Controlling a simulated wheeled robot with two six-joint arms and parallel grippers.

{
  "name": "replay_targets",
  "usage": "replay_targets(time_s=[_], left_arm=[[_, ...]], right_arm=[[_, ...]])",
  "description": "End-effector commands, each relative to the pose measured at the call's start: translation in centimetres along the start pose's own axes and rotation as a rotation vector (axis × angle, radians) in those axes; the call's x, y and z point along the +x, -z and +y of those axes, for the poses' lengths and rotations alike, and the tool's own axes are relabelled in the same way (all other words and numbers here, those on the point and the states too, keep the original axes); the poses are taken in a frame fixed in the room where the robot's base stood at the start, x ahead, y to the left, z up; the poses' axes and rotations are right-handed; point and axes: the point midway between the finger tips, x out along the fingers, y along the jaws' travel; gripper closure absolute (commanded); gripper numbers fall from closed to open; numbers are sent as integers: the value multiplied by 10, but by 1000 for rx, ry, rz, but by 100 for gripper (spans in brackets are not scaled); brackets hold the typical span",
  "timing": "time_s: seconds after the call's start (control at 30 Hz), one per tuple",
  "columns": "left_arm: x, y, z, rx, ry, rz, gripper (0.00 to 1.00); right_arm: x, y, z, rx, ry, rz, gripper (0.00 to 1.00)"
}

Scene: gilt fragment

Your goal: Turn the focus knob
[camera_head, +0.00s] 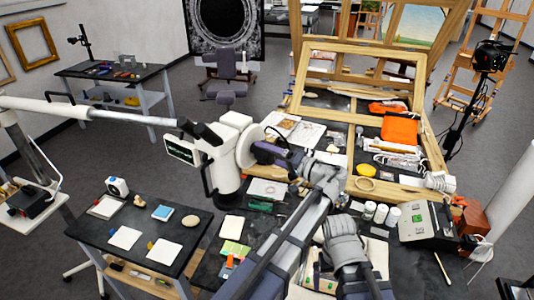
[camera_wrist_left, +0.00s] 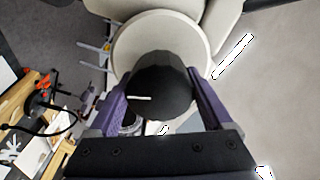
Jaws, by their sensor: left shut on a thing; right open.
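The white microscope (camera_head: 228,160) on its jointed arm stands left of centre in the head view, with black eyepieces and a small screen. In the left wrist view the focus knob (camera_wrist_left: 165,85) is dark and round, with a short white mark, in front of a pale round housing (camera_wrist_left: 145,32). My left gripper (camera_head: 262,151) reaches the microscope's right side. Its purple fingers (camera_wrist_left: 160,98) are shut on the knob, one on each side. The knob is mostly hidden by the gripper in the head view. My right arm shows at lower centre, but its gripper's fingers are not visible.
A dark side table (camera_head: 150,222) with cards and small items stands at lower left. The worktable to the right holds a wooden frame (camera_head: 300,75), an orange cloth (camera_head: 399,131), white jars (camera_head: 381,213) and a grey device (camera_head: 428,224). Small items lie below the microscope.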

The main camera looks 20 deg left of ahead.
Motion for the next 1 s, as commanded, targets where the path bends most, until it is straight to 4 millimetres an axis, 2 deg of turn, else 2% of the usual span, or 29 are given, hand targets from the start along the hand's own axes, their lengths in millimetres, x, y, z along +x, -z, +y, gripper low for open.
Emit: replay_targets(time_s=[0.53,0.57,0.7,1.0], left_arm=[[0,0,1,29,-3,0,72],[0,0,1,29,-3,0,14],[0,0,0,29,-2,0,0],[0,0,0,29,-1,0,0]], right_arm=[[0,0,0,0,0,0,0],[0,0,0,0,0,0,0],[0,0,0,0,0,0,0],[0,0,0,0,0,0,0]])
